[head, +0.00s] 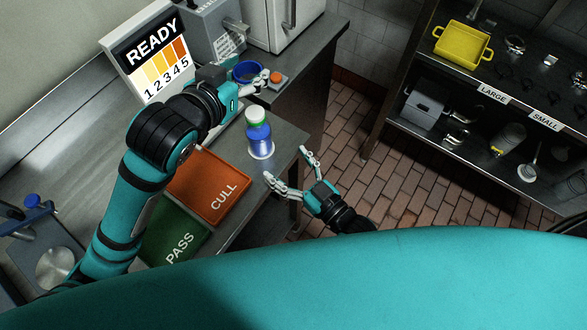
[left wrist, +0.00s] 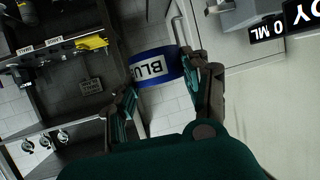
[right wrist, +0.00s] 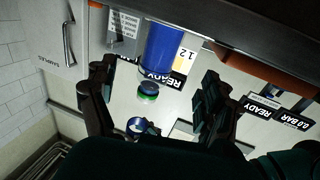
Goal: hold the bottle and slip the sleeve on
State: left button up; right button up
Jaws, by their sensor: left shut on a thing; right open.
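The blue sleeve (head: 241,77) is an open ring, held up at the back of the counter in the head view. In the left wrist view the sleeve (left wrist: 153,67) shows lettering that starts "BLU". My left gripper (head: 258,80) is shut on its wall. The blue bottle (head: 259,143), with a green and white top, stands upright on a white round spot near the counter's edge, apart from the sleeve. My right gripper (head: 291,168) is open and empty just in front of the bottle. In the right wrist view the bottle (right wrist: 163,48) shows beyond the spread fingers.
A red CULL tray (head: 205,186) and a green PASS tray (head: 170,235) lie left of the bottle. A READY display (head: 155,60) and an orange button (head: 276,77) are behind. A shelf with a yellow bin (head: 462,45) stands right, across open floor.

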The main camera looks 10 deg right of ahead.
aim_at(267, 146)
jog(key=x, duration=1)
jog(key=shift+w+a, duration=0.15)
jog(key=shift+w, duration=0.1)
jog(key=c, duration=1.4)
pick_arm(q)
jog(key=shift+f, duration=4.1)
pick_arm(e)
jog(key=shift+c, duration=0.2)
